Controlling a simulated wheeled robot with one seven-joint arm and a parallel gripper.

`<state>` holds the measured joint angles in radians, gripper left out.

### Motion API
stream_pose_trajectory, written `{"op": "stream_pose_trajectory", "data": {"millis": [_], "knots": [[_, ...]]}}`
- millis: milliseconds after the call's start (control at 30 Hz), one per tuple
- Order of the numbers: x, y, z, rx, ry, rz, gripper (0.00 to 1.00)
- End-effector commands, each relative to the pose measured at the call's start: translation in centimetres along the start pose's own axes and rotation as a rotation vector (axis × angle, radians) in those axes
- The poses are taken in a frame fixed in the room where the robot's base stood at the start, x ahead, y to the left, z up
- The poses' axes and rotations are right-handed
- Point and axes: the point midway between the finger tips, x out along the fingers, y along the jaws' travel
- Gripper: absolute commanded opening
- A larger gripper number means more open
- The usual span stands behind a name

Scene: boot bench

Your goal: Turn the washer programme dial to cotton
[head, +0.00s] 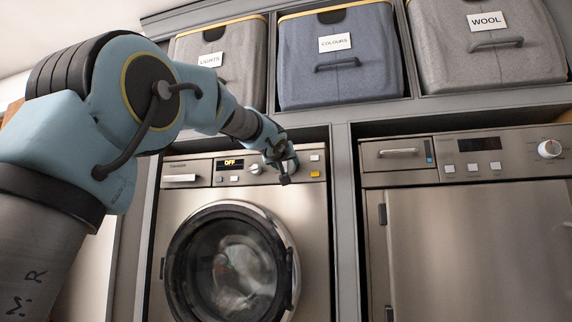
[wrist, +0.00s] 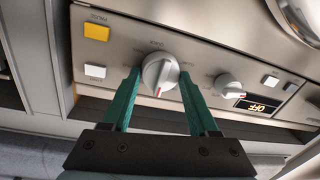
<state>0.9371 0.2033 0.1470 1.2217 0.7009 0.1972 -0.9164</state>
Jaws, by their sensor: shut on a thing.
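The washer (head: 321,215) stands in the middle of the head view, its display (head: 233,162) reading OFF. Its large round programme dial (wrist: 160,71) is silver with a red pointer mark and shows in the wrist view, which is turned over. My gripper (head: 286,168) is at the control panel, covering most of the dial in the head view. In the wrist view its two green fingers (wrist: 159,76) stand one on each side of the dial, shut on it.
A smaller knob (wrist: 229,87) sits beside the dial, with an orange button (wrist: 96,32) and a white button (wrist: 95,71) on the other side. A second machine (head: 470,240) stands at the right. Fabric bins (head: 340,75) fill the shelf above.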

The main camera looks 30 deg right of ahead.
Motion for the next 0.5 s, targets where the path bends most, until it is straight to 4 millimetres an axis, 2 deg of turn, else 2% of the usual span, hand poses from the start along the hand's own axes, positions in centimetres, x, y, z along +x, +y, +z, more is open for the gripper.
{"op": "stream_pose_trajectory", "data": {"millis": [33, 300, 500], "knots": [[0.0, -0.03, 0.0, 0.0, 0.0, -0.001, 0.35], [0.0, -0.04, 0.0, 0.0, 0.0, -0.001, 0.04], [0.0, -0.05, 0.06, 0.016, 0.001, -0.001, 0.04]]}}
